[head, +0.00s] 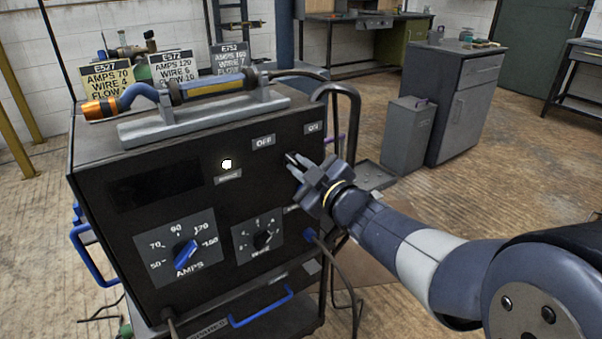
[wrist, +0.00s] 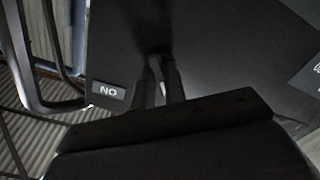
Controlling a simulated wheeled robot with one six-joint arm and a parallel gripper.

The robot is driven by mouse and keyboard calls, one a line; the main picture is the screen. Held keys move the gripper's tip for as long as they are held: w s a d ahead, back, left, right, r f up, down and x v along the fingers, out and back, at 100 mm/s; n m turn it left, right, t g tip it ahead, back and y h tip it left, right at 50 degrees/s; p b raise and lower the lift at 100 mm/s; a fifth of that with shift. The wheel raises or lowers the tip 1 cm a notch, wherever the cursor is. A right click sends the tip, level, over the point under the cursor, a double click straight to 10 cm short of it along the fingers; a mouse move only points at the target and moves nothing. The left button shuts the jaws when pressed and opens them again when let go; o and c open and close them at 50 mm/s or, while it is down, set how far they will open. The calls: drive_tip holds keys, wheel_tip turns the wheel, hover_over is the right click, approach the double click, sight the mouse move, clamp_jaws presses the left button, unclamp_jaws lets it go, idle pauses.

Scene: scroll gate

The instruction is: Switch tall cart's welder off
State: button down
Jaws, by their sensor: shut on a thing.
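The welder (head: 115,255) is a dark box on the cart, with its front panel facing me. An OFF label (head: 263,141) and an ON label (head: 312,127) sit at its upper right; the ON label also shows upside down in the wrist view (wrist: 108,91). My gripper (head: 292,162) is at the panel just below and between these labels, shut on the small power switch there. The fingers mostly hide the switch, so its position cannot be told. A round lamp (head: 227,164) glows white left of my gripper.
An AMPS dial (head: 186,252) and a WIRE dial (head: 263,239) are lower on the panel. A torch (head: 200,90) lies in a grey holder on top, before several tags. A curved cart handle (head: 352,105) rises close to my gripper. A grey cabinet (head: 465,95) stands behind.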

drive_tip(key=shift+n, duration=0.3)
drive_tip(key=c, duration=1.5)
unclamp_jaws()
drive_tip(key=shift+o, duration=0.2)
drive_tip(key=p+v, duration=0.2)
drive_tip(key=v, duration=0.9)
drive_tip(key=shift+w, duration=0.15)
